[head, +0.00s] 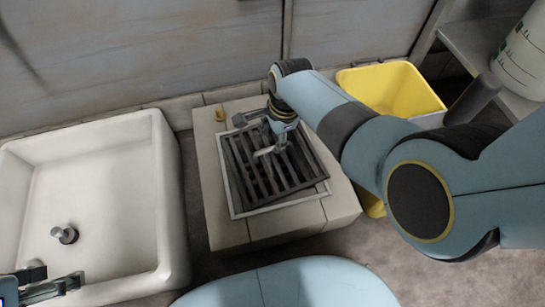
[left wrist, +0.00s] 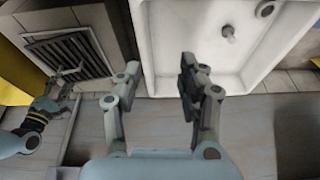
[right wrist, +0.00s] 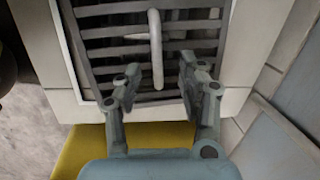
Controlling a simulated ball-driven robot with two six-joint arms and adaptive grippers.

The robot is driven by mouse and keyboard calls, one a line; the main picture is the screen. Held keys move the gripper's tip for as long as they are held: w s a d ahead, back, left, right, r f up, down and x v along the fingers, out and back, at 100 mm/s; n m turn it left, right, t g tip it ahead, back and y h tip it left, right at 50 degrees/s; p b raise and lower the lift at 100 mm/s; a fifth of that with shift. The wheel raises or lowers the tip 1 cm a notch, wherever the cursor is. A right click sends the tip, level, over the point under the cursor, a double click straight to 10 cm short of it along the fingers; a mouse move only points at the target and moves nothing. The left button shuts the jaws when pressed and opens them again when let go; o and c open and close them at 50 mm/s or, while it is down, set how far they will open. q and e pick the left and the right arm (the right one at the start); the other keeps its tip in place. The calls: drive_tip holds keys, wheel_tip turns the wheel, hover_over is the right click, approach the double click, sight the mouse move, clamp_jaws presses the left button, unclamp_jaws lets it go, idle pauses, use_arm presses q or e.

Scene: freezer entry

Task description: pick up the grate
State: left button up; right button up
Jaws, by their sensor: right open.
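The dark slatted grate (head: 295,172) lies slightly askew in a pale frame on top of a tiled block (head: 225,232). It also shows in the left wrist view (left wrist: 70,55) and in the right wrist view (right wrist: 200,32). A pale bar-like handle (right wrist: 156,50) stands out from its slats. My right gripper (head: 262,138) is over the grate's far half. In the right wrist view its open fingers (right wrist: 157,85) are on either side of the handle's lower end; contact cannot be told. My left gripper (head: 50,288) is open and empty near the sink's front corner.
A white sink (head: 105,205) with a drain plug stands left of the block. A yellow bucket (head: 390,90) is behind my right arm. A large white container (head: 525,55) stands on a shelf (head: 470,45) at right. A wall (head: 150,50) closes the back.

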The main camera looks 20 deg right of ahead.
wheel_tip(320, 180, down, 4)
drive_tip(key=b, duration=0.3)
drive_tip(key=shift+w+f, duration=0.1)
drive_tip(key=shift+f, duration=0.35)
use_arm(q)
wheel_tip(320, 180, down, 6)
drive_tip(key=w+t, duration=0.2)
drive_tip(key=t, duration=0.2)
drive_tip(key=shift+w+t+b, duration=0.25)
drive_tip(key=shift+t+b, duration=0.05)
drive_tip(key=shift+t, duration=0.1)
use_arm(e)
drive_tip(key=shift+a, duration=0.1)
use_arm(q)
drive_tip(key=shift+d+f, duration=0.1)
drive_tip(key=shift+f, duration=0.1)
use_arm(e)
drive_tip(key=shift+f, duration=0.25)
drive_tip(key=shift+c, duration=0.5)
clamp_jaws()
drive_tip(key=shift+w, duration=0.1)
